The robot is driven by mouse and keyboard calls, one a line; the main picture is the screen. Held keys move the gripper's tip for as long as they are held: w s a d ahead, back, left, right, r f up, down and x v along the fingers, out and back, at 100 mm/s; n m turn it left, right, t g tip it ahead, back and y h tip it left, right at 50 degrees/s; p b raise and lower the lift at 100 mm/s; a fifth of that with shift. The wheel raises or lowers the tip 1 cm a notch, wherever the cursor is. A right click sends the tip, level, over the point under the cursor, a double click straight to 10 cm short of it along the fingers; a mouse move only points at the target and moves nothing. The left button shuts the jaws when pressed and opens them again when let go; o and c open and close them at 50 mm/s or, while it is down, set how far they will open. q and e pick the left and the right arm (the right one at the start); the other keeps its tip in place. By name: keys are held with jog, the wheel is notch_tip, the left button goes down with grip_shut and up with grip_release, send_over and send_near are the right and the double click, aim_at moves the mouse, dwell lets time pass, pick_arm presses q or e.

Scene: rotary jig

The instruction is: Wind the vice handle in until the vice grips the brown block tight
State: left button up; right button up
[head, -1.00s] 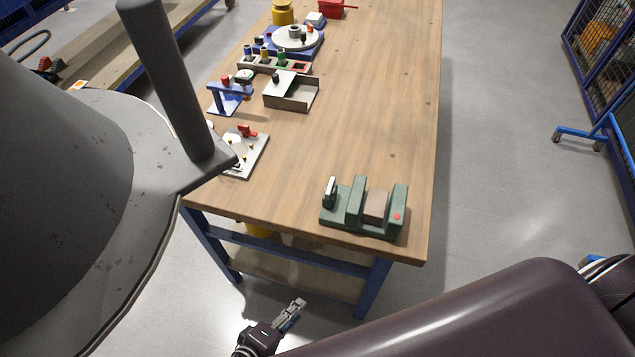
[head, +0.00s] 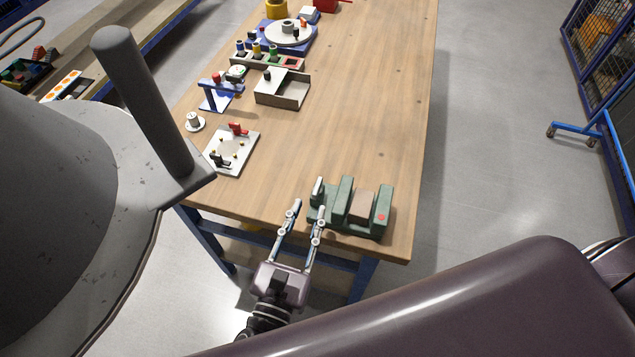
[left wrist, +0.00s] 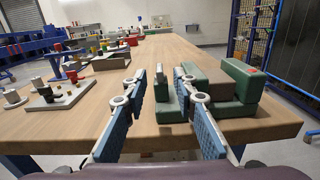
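The green vice (head: 343,197) sits at the near right end of the wooden table. The brown block (head: 362,205) is between its jaws; whether the jaws press on it I cannot tell. The pale vice handle (head: 317,189) stands upright at the vice's left end. My left gripper (head: 310,206) is open and empty at the near edge, its fingertips close to the handle end. In the left wrist view the gripper (left wrist: 160,80) points at the vice (left wrist: 241,82), with the brown block (left wrist: 214,84) partly hidden by a finger. My right gripper is out of view.
A white plate with small pegs (head: 232,150) lies on the table to the left. Farther back are an open grey tray (head: 283,92), a blue stand (head: 215,95) and a round turntable (head: 289,34).

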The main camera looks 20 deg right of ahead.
aim_at(316, 191)
pick_arm(q)
jog(key=shift+w+d+n, duration=0.3)
jog(key=shift+w, duration=0.2)
jog(key=p+x, duration=0.2)
jog(key=x, duration=0.3)
jog(key=shift+w, duration=0.15)
jog(key=shift+w+d+f, duration=0.15)
jog(key=shift+w+d, duration=0.3)
jog(key=shift+w, duration=0.1)
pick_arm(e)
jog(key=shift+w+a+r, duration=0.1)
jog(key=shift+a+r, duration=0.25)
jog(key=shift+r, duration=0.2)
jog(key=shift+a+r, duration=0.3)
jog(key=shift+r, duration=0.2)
pick_arm(q)
jog(key=shift+c, duration=0.4)
jog(key=c, duration=0.5)
grip_shut()
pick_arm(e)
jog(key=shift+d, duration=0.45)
